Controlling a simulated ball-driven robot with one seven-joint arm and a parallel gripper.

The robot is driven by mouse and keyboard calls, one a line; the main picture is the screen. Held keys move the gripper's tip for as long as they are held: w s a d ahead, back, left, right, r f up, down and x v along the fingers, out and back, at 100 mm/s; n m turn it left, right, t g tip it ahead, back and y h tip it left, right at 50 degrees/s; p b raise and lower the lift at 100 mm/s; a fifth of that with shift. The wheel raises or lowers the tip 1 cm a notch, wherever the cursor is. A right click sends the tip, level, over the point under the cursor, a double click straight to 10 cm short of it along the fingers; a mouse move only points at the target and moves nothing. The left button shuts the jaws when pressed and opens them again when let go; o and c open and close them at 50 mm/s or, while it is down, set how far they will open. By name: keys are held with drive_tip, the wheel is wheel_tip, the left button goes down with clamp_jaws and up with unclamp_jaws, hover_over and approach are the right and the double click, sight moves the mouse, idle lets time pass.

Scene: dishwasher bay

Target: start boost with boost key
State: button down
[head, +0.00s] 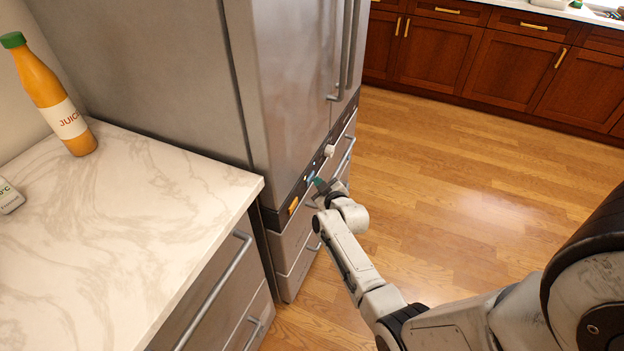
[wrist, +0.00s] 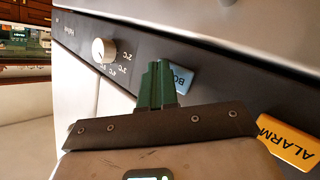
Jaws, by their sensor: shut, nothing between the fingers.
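The boost key is a blue key (wrist: 182,78) on the dark control strip (wrist: 225,80) of the steel fridge. In the head view the blue key (head: 311,177) shows just beside my gripper (head: 319,183).
An orange ALARM key (wrist: 288,143) sits on the same strip, right of the blue key in the wrist view. A white temperature knob (wrist: 103,50) is on the other side. A marble counter (head: 150,200) with a juice bottle (head: 50,95) stands left. The wooden floor (head: 480,190) at right is clear.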

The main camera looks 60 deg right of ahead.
idle(0.3)
drive_tip(key=shift+s+f+b, duration=0.15)
drive_tip(key=shift+s+b, duration=0.15)
drive_tip(key=shift+b, duration=0.15)
drive_tip(key=shift+s+r+b, duration=0.2)
drive_tip(key=shift+s+b, duration=0.2)
drive_tip(key=shift+s, duration=0.05)
drive_tip(key=s+b, duration=0.2)
drive_tip(key=s, duration=0.1)
drive_tip(key=s+b, duration=0.2)
drive_tip(key=shift+d, duration=0.25)
idle(0.7)
